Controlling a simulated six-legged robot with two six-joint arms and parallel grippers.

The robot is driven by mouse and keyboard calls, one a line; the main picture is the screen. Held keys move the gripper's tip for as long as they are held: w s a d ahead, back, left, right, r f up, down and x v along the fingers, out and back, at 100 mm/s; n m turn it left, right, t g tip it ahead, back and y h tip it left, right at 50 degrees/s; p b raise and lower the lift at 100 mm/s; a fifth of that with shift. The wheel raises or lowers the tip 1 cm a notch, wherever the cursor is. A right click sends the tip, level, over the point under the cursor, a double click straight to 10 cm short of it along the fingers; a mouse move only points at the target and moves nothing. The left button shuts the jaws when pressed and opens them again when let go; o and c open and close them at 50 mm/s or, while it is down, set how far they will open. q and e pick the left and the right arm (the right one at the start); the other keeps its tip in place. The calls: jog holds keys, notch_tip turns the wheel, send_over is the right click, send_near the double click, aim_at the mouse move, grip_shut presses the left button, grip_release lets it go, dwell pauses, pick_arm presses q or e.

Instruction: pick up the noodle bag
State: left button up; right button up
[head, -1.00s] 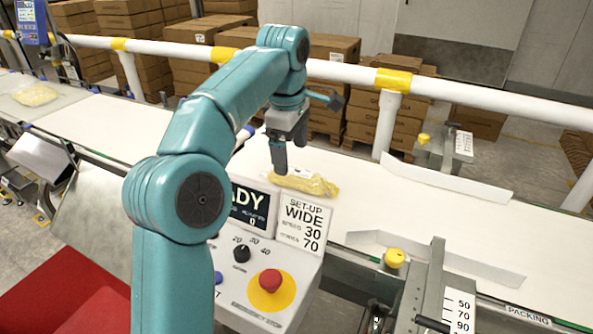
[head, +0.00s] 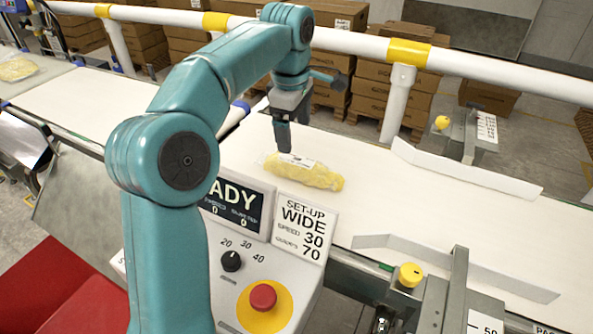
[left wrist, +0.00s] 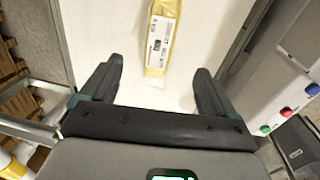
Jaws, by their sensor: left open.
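The noodle bag (head: 312,174) is a clear bag of yellow noodles with a white label, lying on the white belt behind the control panel. In the left wrist view the noodle bag (left wrist: 163,38) lies lengthwise at the top centre, beyond the fingertips and between their lines. My left gripper (head: 284,140) is above the belt at the bag's left end, pointing down. In the left wrist view my left gripper (left wrist: 155,78) is open with nothing between its fingers. My right gripper is not in view.
A control panel with a red button (head: 263,296) stands in front of the belt. Guide rails (head: 455,270) with yellow knobs flank the belt at right. A white pipe rail (head: 360,45) runs behind it. Another yellow bag (head: 17,68) lies at far left.

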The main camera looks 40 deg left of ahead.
aim_at(296, 161)
pick_arm(q)
jog(key=f+b, duration=0.1)
jog(key=f, duration=0.2)
jog(key=f+b, duration=0.1)
jog(key=f, duration=0.3)
jog(key=w+f+b, duration=0.1)
jog(key=f, duration=0.3)
jog(key=shift+a+f, duration=0.15)
jog(key=shift+f, duration=0.1)
jog(key=c, duration=1.3)
